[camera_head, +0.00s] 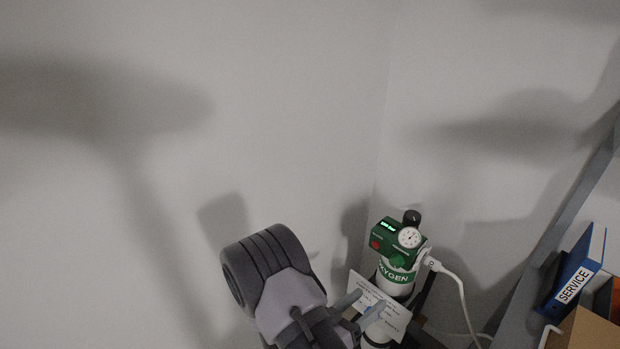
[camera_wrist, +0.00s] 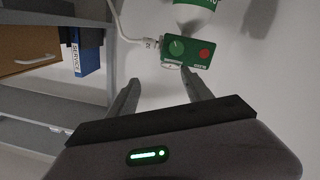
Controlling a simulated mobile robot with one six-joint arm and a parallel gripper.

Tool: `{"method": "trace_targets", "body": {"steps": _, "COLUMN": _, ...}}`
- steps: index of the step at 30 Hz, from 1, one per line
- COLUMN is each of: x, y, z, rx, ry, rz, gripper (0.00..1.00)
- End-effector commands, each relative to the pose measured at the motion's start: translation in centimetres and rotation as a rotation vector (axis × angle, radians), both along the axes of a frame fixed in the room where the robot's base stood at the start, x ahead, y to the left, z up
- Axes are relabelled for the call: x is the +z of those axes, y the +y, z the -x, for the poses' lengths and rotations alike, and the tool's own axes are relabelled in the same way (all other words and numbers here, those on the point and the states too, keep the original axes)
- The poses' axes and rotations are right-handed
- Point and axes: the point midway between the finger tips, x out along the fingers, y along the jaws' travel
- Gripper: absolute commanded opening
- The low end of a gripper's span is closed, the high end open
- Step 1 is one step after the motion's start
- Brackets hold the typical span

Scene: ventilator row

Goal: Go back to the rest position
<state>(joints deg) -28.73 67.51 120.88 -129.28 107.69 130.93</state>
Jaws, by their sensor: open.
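My gripper (camera_head: 360,307) is at the lower middle of the head view, in front of a white oxygen cylinder (camera_head: 394,288) with a green valve unit. Its two fingers stand apart, and no object shows between them. In the wrist view my gripper (camera_wrist: 158,78) is open, with the green valve unit (camera_wrist: 192,48) beyond the fingertips. The unit has a red button, a dial and a small lit display. A white card with print (camera_head: 388,313) hangs at the cylinder, partly hidden by the fingers.
A white hose (camera_head: 460,290) runs from the valve to the right. A grey shelf (camera_head: 520,290) at the right holds a blue SERVICE binder (camera_head: 577,272) and a brown box (camera_head: 585,332). Grey walls stand behind; the left side is clear.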

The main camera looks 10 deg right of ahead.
Motion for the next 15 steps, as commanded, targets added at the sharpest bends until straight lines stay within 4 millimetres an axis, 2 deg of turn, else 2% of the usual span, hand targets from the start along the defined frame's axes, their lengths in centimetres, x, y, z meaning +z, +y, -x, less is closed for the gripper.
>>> {"method": "trace_targets", "body": {"steps": 1, "x": 3.3, "y": -1.5, "z": 0.6, "rx": -0.111, "ry": 0.041, "rz": 0.002, "gripper": 0.58}}
{"method": "trace_targets", "body": {"steps": 2, "x": 5.4, "y": -2.7, "z": 1.6, "rx": -0.2, "ry": 0.095, "rz": -0.002, "gripper": 0.58}}
{"method": "trace_targets", "body": {"steps": 3, "x": 8.1, "y": -4.2, "z": 3.4, "rx": -0.321, "ry": 0.183, "rz": -0.033, "gripper": 0.58}}
{"method": "trace_targets", "body": {"steps": 5, "x": 11.2, "y": -5.8, "z": 7.0, "rx": -0.474, "ry": 0.335, "rz": -0.132, "gripper": 0.58}}
{"method": "trace_targets", "body": {"steps": 7, "x": 13.7, "y": -6.2, "z": 11.3, "rx": -0.573, "ry": 0.507, "rz": -0.318, "gripper": 0.58}}
{"method": "trace_targets", "body": {"steps": 9, "x": 15.2, "y": -5.2, "z": 15.1, "rx": -0.576, "ry": 0.652, "rz": -0.551, "gripper": 0.58}}
{"method": "trace_targets", "body": {"steps": 11, "x": 16.2, "y": -3.3, "z": 17.5, "rx": -0.494, "ry": 0.736, "rz": -0.762, "gripper": 0.58}}
{"method": "trace_targets", "body": {"steps": 12, "x": 16.9, "y": -1.6, "z": 18.7, "rx": -0.398, "ry": 0.768, "rz": -0.894, "gripper": 0.58}}
{"method": "trace_targets", "body": {"steps": 15, "x": 19.2, "y": 2.8, "z": 19.6, "rx": -0.073, "ry": 0.752, "rz": -1.137, "gripper": 0.58}}
